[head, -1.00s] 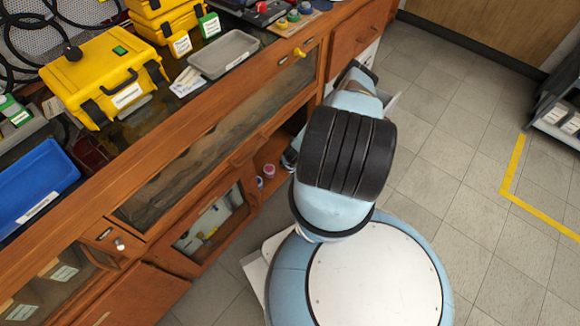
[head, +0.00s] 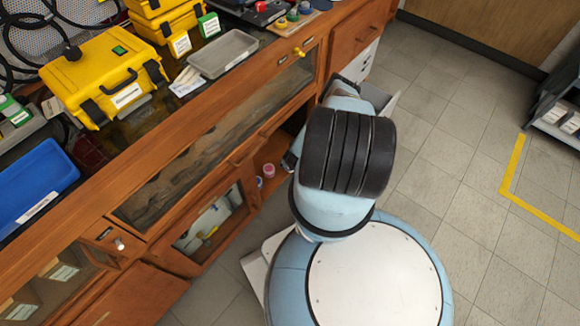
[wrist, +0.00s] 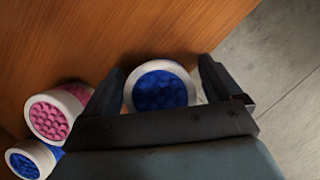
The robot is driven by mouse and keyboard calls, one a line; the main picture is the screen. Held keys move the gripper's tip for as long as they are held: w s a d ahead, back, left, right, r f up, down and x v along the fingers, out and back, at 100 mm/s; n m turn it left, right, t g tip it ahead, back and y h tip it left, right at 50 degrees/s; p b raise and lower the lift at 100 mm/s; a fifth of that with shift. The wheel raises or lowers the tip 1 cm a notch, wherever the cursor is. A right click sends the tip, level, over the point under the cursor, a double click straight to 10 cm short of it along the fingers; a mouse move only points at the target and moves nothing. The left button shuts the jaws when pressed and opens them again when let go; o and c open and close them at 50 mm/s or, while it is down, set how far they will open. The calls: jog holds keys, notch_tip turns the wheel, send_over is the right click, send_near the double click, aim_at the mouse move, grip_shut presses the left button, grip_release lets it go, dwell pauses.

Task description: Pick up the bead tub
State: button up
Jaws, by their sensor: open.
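A white-rimmed bead tub with blue beads (wrist: 160,88) shows in the wrist view against a wooden surface. My gripper (wrist: 162,68) is open, with one finger on each side of this tub. Its lower part is hidden behind the gripper body, and I cannot tell whether the fingers touch it. A tub of pink beads (wrist: 48,120) is left of the left finger, and a second tub of blue beads (wrist: 25,163) is at the lower left. In the head view, a small pink-topped tub (head: 269,170) stands in the open cabinet bay; my arm hides the gripper's fingers.
The wooden bench (head: 180,150) runs along the left, with a yellow case (head: 105,80), a grey tray (head: 222,54) and a blue bin (head: 35,185) on top. Tiled floor (head: 450,110) is free to the right. A dark shelf rack (head: 560,105) stands at the far right.

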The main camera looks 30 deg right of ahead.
jog(key=shift+c, duration=0.3)
jog(key=c, duration=1)
jog(key=shift+c, duration=0.2)
